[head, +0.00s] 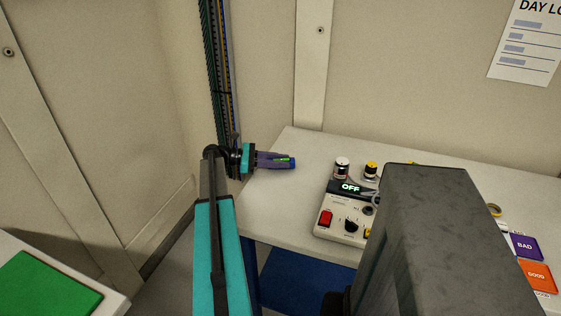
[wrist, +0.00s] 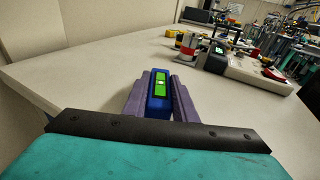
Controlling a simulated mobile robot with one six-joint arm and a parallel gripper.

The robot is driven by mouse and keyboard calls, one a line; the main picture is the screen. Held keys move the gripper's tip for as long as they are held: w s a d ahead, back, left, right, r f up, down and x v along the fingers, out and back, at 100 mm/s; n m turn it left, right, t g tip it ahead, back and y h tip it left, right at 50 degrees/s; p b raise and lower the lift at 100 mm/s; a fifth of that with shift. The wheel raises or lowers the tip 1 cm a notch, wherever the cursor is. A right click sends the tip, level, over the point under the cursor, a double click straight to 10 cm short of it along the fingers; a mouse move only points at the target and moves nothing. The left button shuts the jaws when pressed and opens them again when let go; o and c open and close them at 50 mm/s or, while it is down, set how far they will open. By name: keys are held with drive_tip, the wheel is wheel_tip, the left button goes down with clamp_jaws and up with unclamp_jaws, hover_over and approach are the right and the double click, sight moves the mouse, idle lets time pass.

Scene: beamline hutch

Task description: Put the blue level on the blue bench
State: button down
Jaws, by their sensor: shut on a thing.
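The blue level (wrist: 157,94), a small blue block with a green window on top, sits between the purple fingers of my gripper (wrist: 160,98). In the head view the level's blue end (head: 291,163) shows just past my gripper (head: 276,160), which is shut on it. Both are over the left back part of a bench with a pale top (head: 285,215) and blue parts below (head: 295,280). The same bench top fills much of the wrist view (wrist: 75,90). I cannot tell whether the level touches it.
A control box (head: 342,222) with an "OFF" display stands to the right on the bench. Small jars (head: 342,168) stand behind it. Purple "BAD" (head: 524,246) and orange "GOOD" (head: 537,275) labels lie at far right. A green mat (head: 45,285) lies on another surface at lower left.

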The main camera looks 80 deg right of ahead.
drive_tip(key=shift+f, duration=0.15)
drive_tip(key=shift+f+b, duration=0.2)
drive_tip(key=shift+b, duration=0.1)
drive_tip(key=c, duration=1.4)
unclamp_jaws()
drive_tip(key=shift+c, duration=0.2)
drive_tip(key=shift+r, duration=0.2)
drive_tip(key=shift+r+p, duration=0.1)
drive_tip(key=shift+p, duration=0.3)
drive_tip(key=b+v, duration=0.3)
drive_tip(key=v, duration=0.9)
drive_tip(key=shift+a, duration=0.1)
